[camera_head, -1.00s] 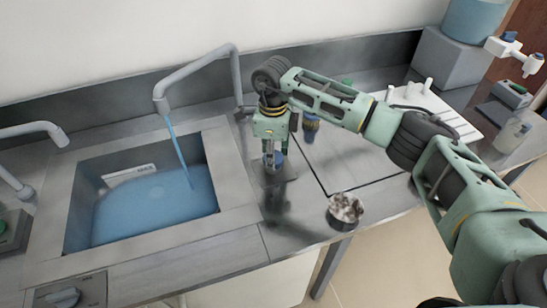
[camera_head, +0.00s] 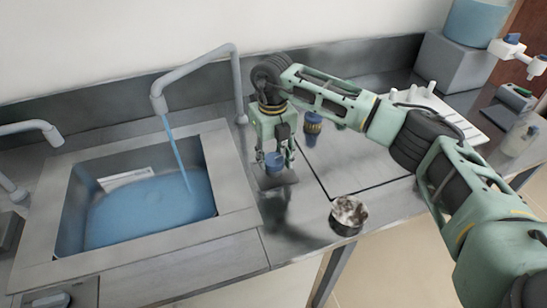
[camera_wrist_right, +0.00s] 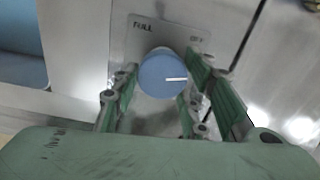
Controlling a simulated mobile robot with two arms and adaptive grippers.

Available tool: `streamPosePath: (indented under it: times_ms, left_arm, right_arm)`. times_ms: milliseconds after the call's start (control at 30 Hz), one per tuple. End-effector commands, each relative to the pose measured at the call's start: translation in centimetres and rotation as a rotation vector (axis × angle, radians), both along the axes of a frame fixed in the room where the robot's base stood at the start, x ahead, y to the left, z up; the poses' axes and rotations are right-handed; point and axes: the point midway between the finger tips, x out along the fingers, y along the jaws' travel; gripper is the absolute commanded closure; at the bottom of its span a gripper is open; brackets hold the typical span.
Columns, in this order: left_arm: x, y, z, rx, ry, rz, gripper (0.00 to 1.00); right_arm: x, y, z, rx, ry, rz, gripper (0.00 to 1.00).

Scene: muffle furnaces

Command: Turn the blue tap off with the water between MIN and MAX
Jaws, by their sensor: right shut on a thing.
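The blue tap knob (camera_head: 274,161) sits on a small metal plate (camera_head: 284,178) right of the sink. My right gripper (camera_head: 278,157) is shut on the knob, one finger on each side. In the right wrist view the knob (camera_wrist_right: 160,73) has a white mark pointing right; the plate reads FULL at upper left and OFF at upper right. Water (camera_head: 182,155) still runs from the curved spout (camera_head: 158,103) into the sink (camera_head: 235,190). Blue water (camera_head: 140,210) fills much of the basin. A white level label (camera_head: 125,177) shows just above the surface; its marks are unreadable. My left gripper is out of view.
A metal bowl (camera_head: 348,214) sits near the counter's front edge. Another spout (camera_head: 45,130) is at the left. A white peg rack (camera_head: 440,110) lies at the right.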

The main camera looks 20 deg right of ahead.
Motion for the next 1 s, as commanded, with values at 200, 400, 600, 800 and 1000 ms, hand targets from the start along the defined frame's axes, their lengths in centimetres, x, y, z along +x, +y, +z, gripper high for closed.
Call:
streamPosePath:
  times_ms: [200,400,600,800,1000]
  left_arm:
    - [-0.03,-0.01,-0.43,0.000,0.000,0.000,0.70]
    - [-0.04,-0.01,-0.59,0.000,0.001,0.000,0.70]
    - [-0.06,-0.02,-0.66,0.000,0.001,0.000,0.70]
    - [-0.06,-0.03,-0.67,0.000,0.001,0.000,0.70]
    - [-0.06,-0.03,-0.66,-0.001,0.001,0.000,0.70]
  right_arm:
    - [-0.13,0.36,-0.29,0.005,0.006,-0.150,0.86]
    - [-0.06,0.36,-0.23,0.005,0.005,-0.247,0.86]
    - [-0.01,0.36,-0.19,0.005,0.005,-0.296,0.86]
    - [0.02,0.37,-0.15,0.006,0.004,-0.311,0.86]
    - [0.04,0.37,-0.12,0.006,0.003,-0.312,0.86]
